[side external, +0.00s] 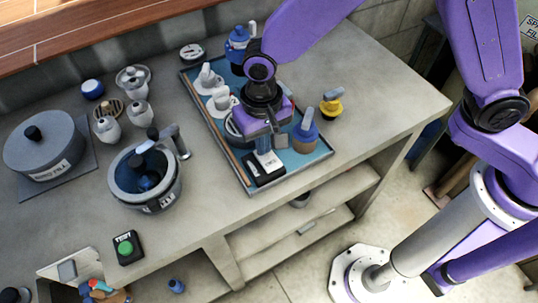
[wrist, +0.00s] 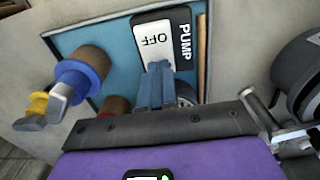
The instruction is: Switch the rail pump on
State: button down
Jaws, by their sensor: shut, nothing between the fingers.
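The rail pump switch is a black box marked PUMP with a white rocker (wrist: 152,40) reading OFF. In the side view the switch (side external: 265,168) lies at the near end of the blue tray (side external: 318,157). My gripper (wrist: 156,72) is shut and empty, its blue fingers pointing at the rocker's near edge. In the side view my gripper (side external: 264,145) is just above and behind the switch. I cannot tell whether the fingertips touch the rocker. The fingertips cover a small part of the rocker's near edge in the wrist view.
A blue-collared brown valve (side external: 305,135) stands close right of my gripper, with a yellow one (side external: 331,105) beyond the tray. A wooden rod (side external: 217,135) runs along the tray's left edge. Left are a lidded pot (side external: 145,190) and a green TEST button (side external: 126,248).

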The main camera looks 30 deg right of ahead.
notch_tip(320, 180, up, 7)
jog(key=shift+f, duration=0.15)
dwell(0.7)
dwell(0.3)
jog(key=s+d+r+n, duration=0.2)
jog(key=s+d+n, duration=0.4)
jog(key=d, duration=0.8)
jog(key=s+d+r+n, duration=0.3)
jog(key=s+d+n, duration=0.3)
jog(key=s+d, duration=0.6)
jog(key=d, duration=0.3)
jog(key=shift+d+n, duration=0.2)
jog(key=shift+n, duration=0.1)
